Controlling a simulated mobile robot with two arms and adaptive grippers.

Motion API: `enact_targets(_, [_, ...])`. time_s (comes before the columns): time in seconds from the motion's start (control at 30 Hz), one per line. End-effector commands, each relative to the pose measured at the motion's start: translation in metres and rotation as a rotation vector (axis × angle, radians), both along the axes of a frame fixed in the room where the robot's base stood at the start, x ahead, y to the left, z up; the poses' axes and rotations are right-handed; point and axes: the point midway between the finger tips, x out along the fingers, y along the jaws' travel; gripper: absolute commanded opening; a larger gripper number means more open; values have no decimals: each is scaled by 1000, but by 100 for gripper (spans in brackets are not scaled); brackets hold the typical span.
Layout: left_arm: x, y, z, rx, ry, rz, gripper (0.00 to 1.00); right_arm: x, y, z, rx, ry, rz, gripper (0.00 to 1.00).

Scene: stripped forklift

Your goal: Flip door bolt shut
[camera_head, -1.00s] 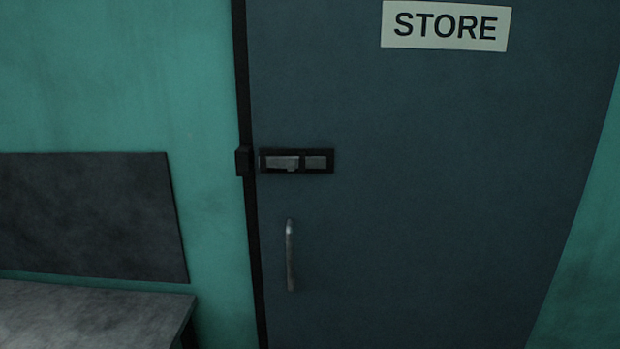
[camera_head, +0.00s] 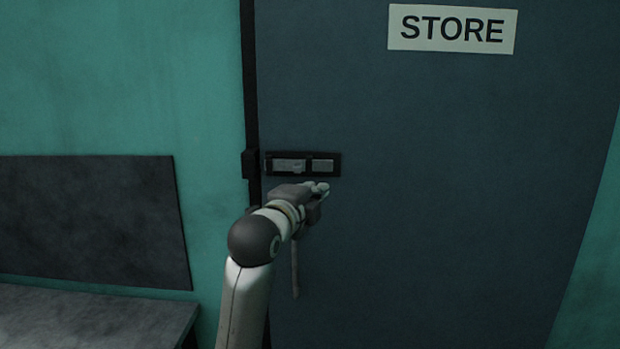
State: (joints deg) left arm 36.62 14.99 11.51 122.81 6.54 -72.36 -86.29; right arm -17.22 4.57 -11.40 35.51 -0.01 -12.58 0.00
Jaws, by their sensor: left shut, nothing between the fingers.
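The door bolt (camera_head: 290,165) is a grey metal bar in a dark plate on the blue-grey door (camera_head: 450,180), near its left edge. A small dark catch (camera_head: 250,163) sits on the frame just left of the bolt plate, with a narrow gap showing between them. My left gripper (camera_head: 322,190) is shut and empty, just below the right part of the bolt plate in the picture. I cannot tell whether it touches the door. My right gripper is not in view.
A vertical door handle (camera_head: 295,270) hangs below, its upper part hidden by my left arm. A grey bench top (camera_head: 90,315) and a dark wall panel (camera_head: 90,220) are at the left. A STORE sign (camera_head: 452,29) is above. The door's right side is clear.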

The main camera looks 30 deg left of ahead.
Motion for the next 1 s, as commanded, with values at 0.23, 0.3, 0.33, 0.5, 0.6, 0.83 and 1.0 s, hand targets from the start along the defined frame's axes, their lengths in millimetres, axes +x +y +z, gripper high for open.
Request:
enact_targets(0.23, [-7, 1, 10, 22, -15, 3, 0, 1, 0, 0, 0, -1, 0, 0])
enact_targets(0.3, [-7, 1, 10, 22, -15, 3, 0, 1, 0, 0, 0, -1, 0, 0])
enact_targets(0.33, [-7, 1, 10, 22, -15, 3, 0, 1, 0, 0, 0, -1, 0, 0])
enact_targets(0.5, [-3, 1, 10, 19, -13, 3, 0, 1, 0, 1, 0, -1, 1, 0])
enact_targets(0.6, [6, 3, 11, 18, -13, 3, 0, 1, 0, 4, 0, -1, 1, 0])
enact_targets(0.83, [44, 11, 11, 16, -12, 2, 0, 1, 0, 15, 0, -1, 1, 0])
enact_targets(1.0, [73, 17, 12, 16, -13, 2, 0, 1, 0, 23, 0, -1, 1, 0])
